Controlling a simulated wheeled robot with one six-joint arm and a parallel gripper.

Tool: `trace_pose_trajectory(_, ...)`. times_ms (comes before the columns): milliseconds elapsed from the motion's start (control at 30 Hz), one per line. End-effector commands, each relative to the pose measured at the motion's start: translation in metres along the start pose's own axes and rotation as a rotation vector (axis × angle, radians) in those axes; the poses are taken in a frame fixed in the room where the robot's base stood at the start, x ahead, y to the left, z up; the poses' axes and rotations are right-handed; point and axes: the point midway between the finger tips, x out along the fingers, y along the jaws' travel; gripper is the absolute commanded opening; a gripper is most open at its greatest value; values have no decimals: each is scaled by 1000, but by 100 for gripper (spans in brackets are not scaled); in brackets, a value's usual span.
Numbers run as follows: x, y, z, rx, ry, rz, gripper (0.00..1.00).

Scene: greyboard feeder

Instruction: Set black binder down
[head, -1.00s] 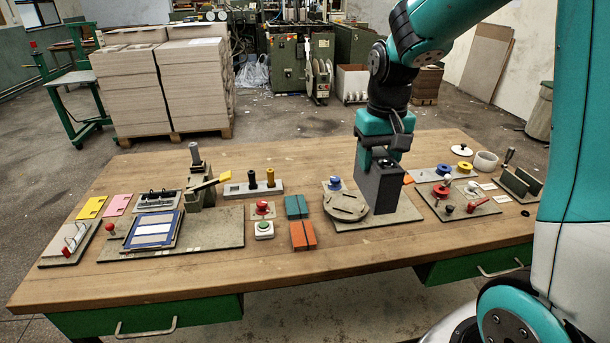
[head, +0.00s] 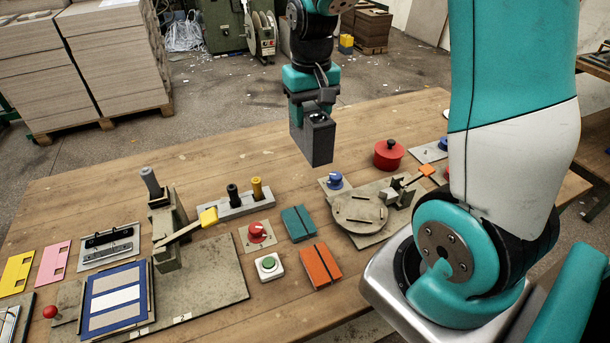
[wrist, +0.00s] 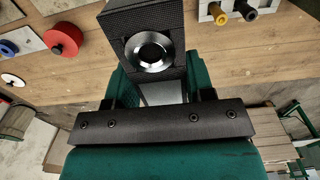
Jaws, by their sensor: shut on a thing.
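The black binder (head: 319,141) is a dark upright box-like file. It hangs below my gripper (head: 314,103) in the head view, over the back part of the wooden table. Its lower end looks clear of the tabletop. In the wrist view the binder (wrist: 143,30) shows its spine with a round metal ring, and my gripper (wrist: 160,95) is shut on it. The fingertips are partly hidden by the binder.
Bare wood (head: 255,150) lies left of the binder. Nearby are a block with black and yellow handles (head: 236,203), a blue knob (head: 335,181), a round turntable (head: 359,211) and a red pot (head: 389,154). Teal (head: 298,223) and orange (head: 321,265) notebooks lie at the front.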

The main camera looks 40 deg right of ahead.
Motion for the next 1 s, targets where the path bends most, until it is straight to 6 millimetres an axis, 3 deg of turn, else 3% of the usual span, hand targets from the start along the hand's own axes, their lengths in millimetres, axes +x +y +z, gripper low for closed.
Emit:
trace_pose_trajectory(100,35,2,2,2,-12,1,19)
trace_pose_trajectory(400,114,2,2,4,-8,1,19)
trace_pose_trajectory(833,168,2,1,3,-5,0,19)
trace_pose_trajectory(1000,176,2,0,3,0,0,19)
